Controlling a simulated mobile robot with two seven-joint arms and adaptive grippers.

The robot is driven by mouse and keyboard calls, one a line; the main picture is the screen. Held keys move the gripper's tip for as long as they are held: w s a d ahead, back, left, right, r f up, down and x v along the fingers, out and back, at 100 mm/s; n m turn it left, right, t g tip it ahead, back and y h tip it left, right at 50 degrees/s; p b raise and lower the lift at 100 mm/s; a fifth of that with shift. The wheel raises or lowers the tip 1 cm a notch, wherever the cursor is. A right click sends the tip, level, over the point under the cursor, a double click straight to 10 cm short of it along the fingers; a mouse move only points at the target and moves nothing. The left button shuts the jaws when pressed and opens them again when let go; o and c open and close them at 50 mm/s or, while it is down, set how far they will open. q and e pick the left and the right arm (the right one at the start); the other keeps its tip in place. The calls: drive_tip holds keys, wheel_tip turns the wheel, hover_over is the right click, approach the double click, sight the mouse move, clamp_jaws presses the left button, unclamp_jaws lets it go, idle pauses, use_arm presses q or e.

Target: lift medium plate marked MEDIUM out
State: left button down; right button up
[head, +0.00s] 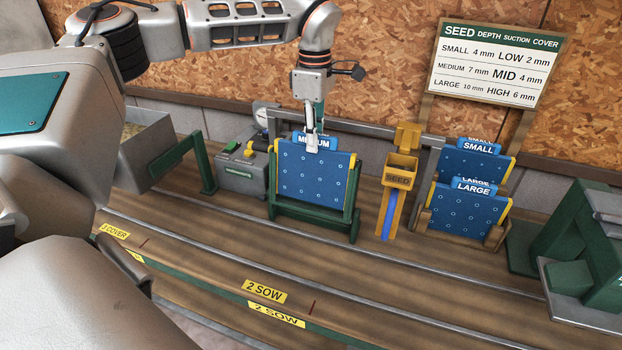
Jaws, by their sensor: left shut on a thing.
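The blue medium plate (313,178), dotted with small holes and with yellow side edges, sits upright in a green stand (300,217). Its top tab reads MEDIUM, and part of the lettering is hidden behind a finger. My left gripper (312,148) comes down from above and is shut on the medium plate at its tab. The plate's lower edge is close to the stand's front bar; I cannot tell whether they touch. My right gripper is out of view.
A yellow SEED hopper (401,170) stands just right of the plate. The SMALL plate (470,166) and LARGE plate (464,212) stand in a wooden rack further right. A grey box with buttons (240,175) is at left. The bench front, with rails, is clear.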

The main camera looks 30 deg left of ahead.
use_arm(q)
wheel_tip(320, 180, up, 14)
drive_tip(key=w, duration=0.3)
drive_tip(key=shift+a, duration=0.35)
idle(0.5)
drive_tip(key=shift+s+f, duration=0.1)
drive_tip(key=s+d+r, duration=0.1)
drive_tip(key=s+d, duration=0.1)
drive_tip(key=s, duration=0.8)
drive_tip(key=s+d+r+b, duration=0.1)
drive_tip(key=s+d, duration=0.2)
drive_tip(key=s, duration=0.7)
drive_tip(key=shift+s+b, duration=0.3)
